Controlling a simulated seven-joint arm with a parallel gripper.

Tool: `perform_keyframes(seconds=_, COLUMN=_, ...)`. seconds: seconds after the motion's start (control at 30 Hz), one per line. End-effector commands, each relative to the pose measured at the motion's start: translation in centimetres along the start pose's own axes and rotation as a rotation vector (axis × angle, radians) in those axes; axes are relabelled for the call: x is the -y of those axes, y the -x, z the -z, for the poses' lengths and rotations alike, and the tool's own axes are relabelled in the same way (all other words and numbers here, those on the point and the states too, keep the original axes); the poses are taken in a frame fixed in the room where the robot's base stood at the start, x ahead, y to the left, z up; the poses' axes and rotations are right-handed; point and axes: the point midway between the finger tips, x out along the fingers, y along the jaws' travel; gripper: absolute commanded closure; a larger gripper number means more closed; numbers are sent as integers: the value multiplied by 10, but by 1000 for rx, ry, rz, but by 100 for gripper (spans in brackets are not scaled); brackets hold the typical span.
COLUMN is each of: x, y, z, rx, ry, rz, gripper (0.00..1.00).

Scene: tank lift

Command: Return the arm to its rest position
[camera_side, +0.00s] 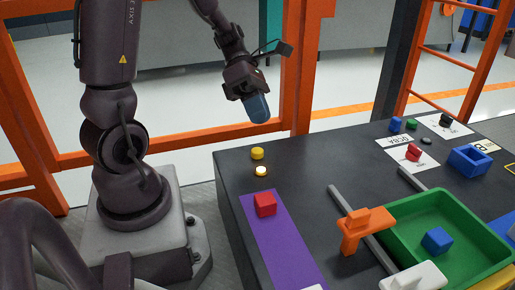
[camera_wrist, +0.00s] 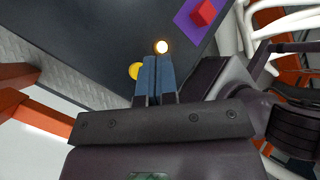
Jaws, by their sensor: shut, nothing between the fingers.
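My gripper (camera_side: 258,108) is up in the air, beyond the far left edge of the dark table (camera_side: 236,174) in the side view. Its blue fingers are shut with nothing between them and point downward. In the wrist view the shut fingers of my gripper (camera_wrist: 156,62) show in the middle, over the table edge. No object is touching the fingers.
A yellow disc (camera_side: 257,153) and a white-topped disc (camera_side: 261,171) lie near the table's left edge. A red cube (camera_side: 265,204) sits on a purple strip (camera_side: 279,244). A green tray (camera_side: 452,211) holds a blue cube (camera_side: 437,240). Orange frame posts (camera_side: 298,75) stand behind.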

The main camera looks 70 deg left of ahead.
Motion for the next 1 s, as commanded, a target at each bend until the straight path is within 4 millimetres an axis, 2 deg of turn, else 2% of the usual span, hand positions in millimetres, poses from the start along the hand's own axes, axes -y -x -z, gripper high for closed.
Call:
perform_keyframes(seconds=0.27, x=0, y=0, z=0, rx=0, ry=-16, rz=0, gripper=100)
perform_keyframes(seconds=0.37, x=-2, y=0, z=2, rx=-10, ry=-103, rz=-12, gripper=100)
perform_keyframes(seconds=0.47, x=-4, y=-3, z=13, rx=-70, ry=-281, rz=-22, gripper=100)
perform_keyframes(seconds=0.57, x=2, y=-2, z=22, rx=-180, ry=-571, rz=-39, gripper=100)
perform_keyframes(seconds=0.67, x=15, y=2, z=24, rx=-333, ry=-949, rz=-41, gripper=100)
perform_keyframes(seconds=0.8, x=40, y=9, z=15, rx=-599, ry=-1553, rz=-14, gripper=100)
perform_keyframes(seconds=0.9, x=60, y=15, z=4, rx=-796, ry=-1940, rz=11, gripper=100)
perform_keyframes(seconds=1.0, x=81, y=21, z=-7, rx=-972, ry=-2238, rz=17, gripper=100)
